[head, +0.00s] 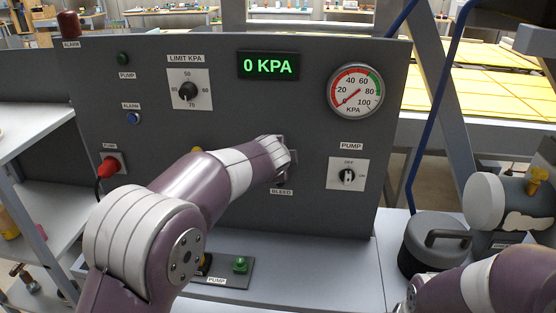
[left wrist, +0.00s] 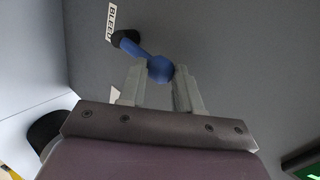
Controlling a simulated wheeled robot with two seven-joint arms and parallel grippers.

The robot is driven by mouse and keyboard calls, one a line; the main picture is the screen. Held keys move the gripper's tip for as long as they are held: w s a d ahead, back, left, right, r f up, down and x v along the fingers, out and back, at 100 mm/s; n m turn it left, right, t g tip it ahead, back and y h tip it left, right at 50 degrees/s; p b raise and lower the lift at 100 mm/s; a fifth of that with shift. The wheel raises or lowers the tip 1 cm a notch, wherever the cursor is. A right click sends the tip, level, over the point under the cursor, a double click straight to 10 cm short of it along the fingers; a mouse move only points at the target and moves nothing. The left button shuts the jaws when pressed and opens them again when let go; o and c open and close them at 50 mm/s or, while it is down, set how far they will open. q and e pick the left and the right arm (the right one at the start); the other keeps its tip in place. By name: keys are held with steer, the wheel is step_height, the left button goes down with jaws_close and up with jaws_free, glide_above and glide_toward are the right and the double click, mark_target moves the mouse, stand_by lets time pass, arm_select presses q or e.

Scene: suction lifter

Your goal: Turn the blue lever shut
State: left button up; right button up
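The blue lever (left wrist: 134,48) shows in the left wrist view. It runs from a dark pivot beside the BLEED label (left wrist: 111,20) to a round blue knob (left wrist: 160,68). My left gripper (left wrist: 159,75) has its two grey fingers on either side of the knob, with no clear gap, so it looks shut on it. In the head view my left gripper (head: 282,162) is at the panel just above the BLEED label (head: 282,192). There my wrist hides the lever. My right arm shows at the bottom right, but its gripper is out of view.
The grey panel (head: 240,125) carries a display (head: 268,66) reading 0 KPA, a round gauge (head: 355,91), a limit dial (head: 189,90) and a pump switch (head: 347,175). A red plug (head: 109,167) sits at the left. A dark canister (head: 434,240) stands at the right.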

arm_select(q)
steer(key=o, duration=0.4)
steer(key=shift+f, duration=0.2)
steer(key=shift+w+d, duration=0.1)
steer(key=shift+w, duration=0.05)
steer(key=v, duration=1.2)
steer(key=shift+s+r+b, duration=0.2)
steer(key=shift+s+b, duration=0.15)
steer(key=s+a+f+n+g+p, duration=0.2)
steer(key=s+f+n+g, duration=0.2)
steer(key=s+f+n, duration=0.5)
steer(key=s+a+f+n+g+p, duration=0.1)
steer(key=s+a+f+n+g, duration=0.1)
steer(key=s+a+f, duration=0.1)
steer(key=s+a+f+n+g+p, duration=0.2)
steer(key=s+a+f+n, duration=0.1)
steer(key=s, duration=0.3)
steer(key=s+a+f+n+g+p, duration=0.1)
steer(key=s+a+f+n+p, duration=0.1)
steer(key=s+a+f, duration=0.1)
steer(key=shift+s+a+f+g, duration=0.15)
steer(key=shift+s+g, duration=0.05)
steer(key=shift+s, duration=0.2)
steer(key=shift+s+a+f+g, duration=0.1)
steer(key=shift+s+a+g, duration=0.1)
steer(key=shift+s, duration=0.25)
